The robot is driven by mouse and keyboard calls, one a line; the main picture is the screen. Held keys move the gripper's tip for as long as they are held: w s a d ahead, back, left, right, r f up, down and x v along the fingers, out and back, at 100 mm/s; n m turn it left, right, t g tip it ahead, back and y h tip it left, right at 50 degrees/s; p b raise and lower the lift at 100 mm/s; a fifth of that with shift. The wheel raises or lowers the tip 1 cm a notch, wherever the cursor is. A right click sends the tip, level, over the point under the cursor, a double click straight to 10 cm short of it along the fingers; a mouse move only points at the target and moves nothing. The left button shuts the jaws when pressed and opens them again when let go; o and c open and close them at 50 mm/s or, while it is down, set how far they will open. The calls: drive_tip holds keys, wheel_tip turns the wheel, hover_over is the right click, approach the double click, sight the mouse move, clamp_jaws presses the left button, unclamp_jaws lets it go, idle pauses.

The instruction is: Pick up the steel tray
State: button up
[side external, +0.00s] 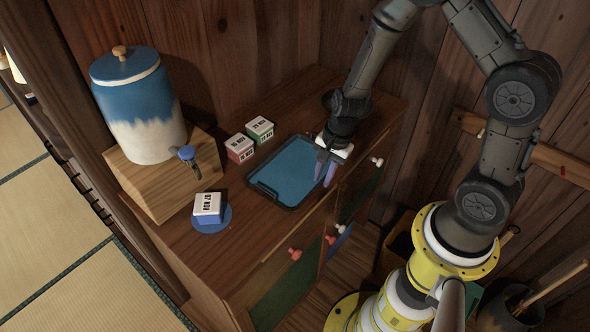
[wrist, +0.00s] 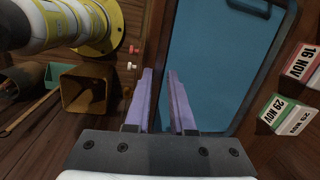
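The tray (side external: 290,168) lies flat on the wooden cabinet top, with a blue inside and a dark raised rim. Its blue floor (wrist: 215,75) fills much of the wrist view. My gripper (side external: 326,172) points down at the tray's right edge in the side view, its two purple fingers a little apart. In the wrist view the fingers (wrist: 160,70) show a narrow gap, close to the tray's long edge. The rim appears to run near or between them; I cannot tell whether they touch it.
A blue and white dispenser (side external: 138,105) stands on a wooden box (side external: 165,180). Red (side external: 240,148), green (side external: 260,129) and white (side external: 208,205) date blocks are near the tray, the white one on a blue disc (side external: 215,225). The cabinet top (side external: 240,255) is clear in front.

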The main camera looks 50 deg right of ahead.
clamp_jaws()
idle(1.3)
